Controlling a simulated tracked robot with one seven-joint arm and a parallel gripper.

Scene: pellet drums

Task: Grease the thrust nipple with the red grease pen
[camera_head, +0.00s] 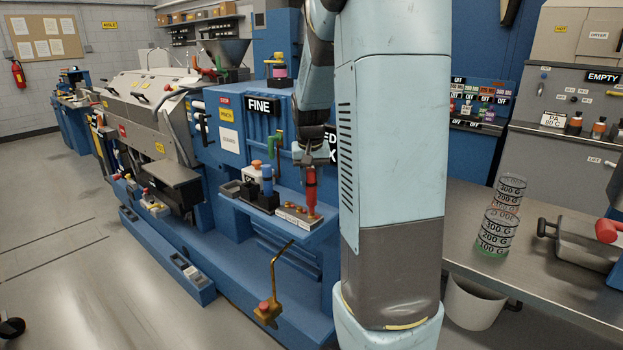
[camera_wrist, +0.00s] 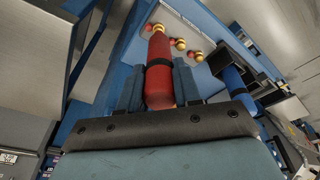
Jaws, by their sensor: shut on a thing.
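My gripper (camera_head: 311,160) is shut on the red grease pen (camera_head: 311,188), which hangs tip down below it. In the wrist view the red pen (camera_wrist: 159,65) lies between the two fingers (camera_wrist: 159,85). The pale nipple block (camera_head: 290,212) sits on the blue shelf of the machine and carries several small red and yellow nipples. In the wrist view the pen's tip is at the nipple (camera_wrist: 158,27) at one end of the row. I cannot tell whether it touches. The other nipples (camera_wrist: 179,43) stand clear of the pen. The block's labels are too small to read.
A blue pen (camera_head: 267,181) stands in a dark holder (camera_head: 260,200) left of the block. It also shows in the wrist view (camera_wrist: 234,79). A brass lever (camera_head: 272,285) hangs below the shelf.

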